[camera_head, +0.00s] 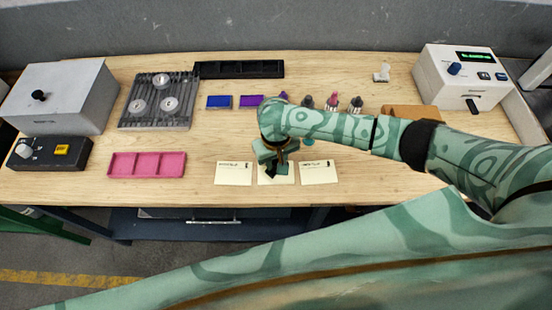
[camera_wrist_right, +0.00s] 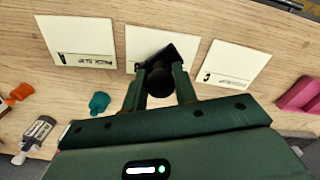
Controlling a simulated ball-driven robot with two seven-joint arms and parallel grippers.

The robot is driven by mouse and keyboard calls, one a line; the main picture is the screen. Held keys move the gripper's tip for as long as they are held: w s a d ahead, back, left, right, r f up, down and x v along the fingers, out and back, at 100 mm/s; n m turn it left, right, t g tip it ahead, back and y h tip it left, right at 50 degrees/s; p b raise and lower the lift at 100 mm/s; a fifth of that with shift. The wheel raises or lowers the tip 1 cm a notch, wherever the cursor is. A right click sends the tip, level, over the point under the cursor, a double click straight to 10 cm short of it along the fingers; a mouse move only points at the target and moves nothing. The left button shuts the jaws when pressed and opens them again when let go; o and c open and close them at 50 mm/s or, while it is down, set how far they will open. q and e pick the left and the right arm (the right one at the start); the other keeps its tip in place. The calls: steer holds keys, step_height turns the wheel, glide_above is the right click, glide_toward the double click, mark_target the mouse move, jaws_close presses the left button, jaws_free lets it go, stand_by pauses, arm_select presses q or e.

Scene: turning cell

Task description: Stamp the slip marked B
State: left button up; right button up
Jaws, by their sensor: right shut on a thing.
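Three pale slips lie in a row near the table's front: a left slip (camera_head: 233,174), a middle slip (camera_head: 284,180) and a right slip (camera_head: 318,173). My right gripper (camera_head: 274,160) is shut on a black stamp (camera_wrist_right: 159,82), whose dark base (camera_wrist_right: 178,53) is over the near part of the middle slip. I cannot tell whether the base touches the paper. My left gripper is not in view.
A blue pad (camera_head: 219,102) and a purple pad (camera_head: 250,101) lie behind. Several small stamps, including a pink-topped one (camera_head: 332,102), stand near my right arm. A teal piece (camera_wrist_right: 98,102) is close to the gripper. A pink tray (camera_head: 147,164) lies left of the slips.

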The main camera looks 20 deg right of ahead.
steer(key=shift+f, duration=0.6)
stand_by(0.5)
steer(key=shift+s+f+p, duration=0.1)
steer(key=shift+s+p, duration=0.05)
steer(key=shift+p, duration=0.2)
stand_by(2.0)
step_height(320, 180, up, 7)
steer(key=p, duration=0.9)
steer(key=shift+p, duration=0.35)
